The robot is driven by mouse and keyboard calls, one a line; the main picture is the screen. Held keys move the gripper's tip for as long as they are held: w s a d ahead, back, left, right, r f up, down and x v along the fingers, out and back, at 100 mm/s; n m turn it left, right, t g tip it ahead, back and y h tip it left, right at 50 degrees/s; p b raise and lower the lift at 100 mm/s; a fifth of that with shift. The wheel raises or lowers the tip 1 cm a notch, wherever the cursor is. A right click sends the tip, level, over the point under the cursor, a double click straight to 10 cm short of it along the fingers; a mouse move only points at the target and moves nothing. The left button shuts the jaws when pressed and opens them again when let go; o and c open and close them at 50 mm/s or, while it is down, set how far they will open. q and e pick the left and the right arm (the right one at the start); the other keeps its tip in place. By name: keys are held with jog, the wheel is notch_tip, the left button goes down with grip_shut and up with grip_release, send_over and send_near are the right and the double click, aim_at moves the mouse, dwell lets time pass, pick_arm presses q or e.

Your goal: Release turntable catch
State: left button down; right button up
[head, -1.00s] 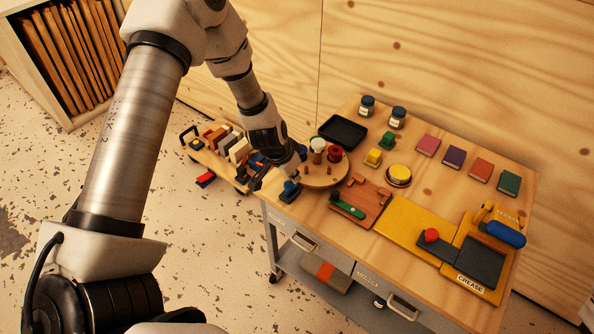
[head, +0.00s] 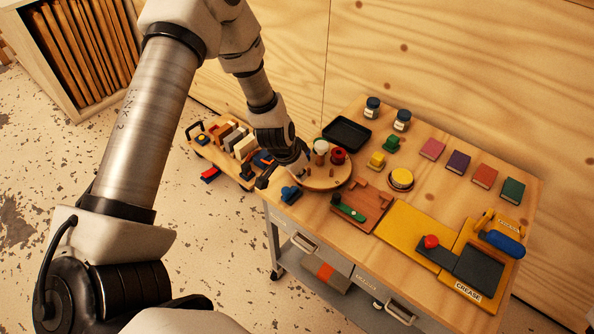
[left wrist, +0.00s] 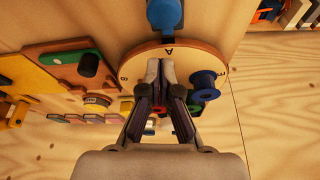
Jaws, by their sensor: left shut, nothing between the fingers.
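The round wooden turntable (head: 322,184) sits at the left end of the bench top, with a white roll (head: 320,147) and a red roll (head: 338,155) on it. The blue catch (head: 291,194) stands by its near left rim and shows beyond the A mark in the left wrist view (left wrist: 164,14). My left gripper (head: 303,169) is shut and empty over the turntable's left side. Its fingertips (left wrist: 163,72) cover part of the disc in the left wrist view, where a blue spool (left wrist: 205,85) stands beside them. My right gripper is out of view.
A black tray (head: 346,133) lies behind the turntable. A wooden fixture with a green lever (head: 348,212) is close on the right, then a yellow crease plate (head: 400,233). Coloured blocks and books line the back. A lower rack (head: 205,150) stands left of the bench.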

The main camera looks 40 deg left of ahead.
pick_arm(q)
notch_tip(320, 180, up, 4)
jog(key=r+p, duration=0.1)
jog(key=p, duration=0.3)
notch_tip(320, 180, up, 4)
jog(key=r+p, duration=0.1)
jog(key=p, duration=0.2)
send_over(292, 193)
jog(key=shift+f, duration=0.3)
jog(key=shift+f, duration=0.1)
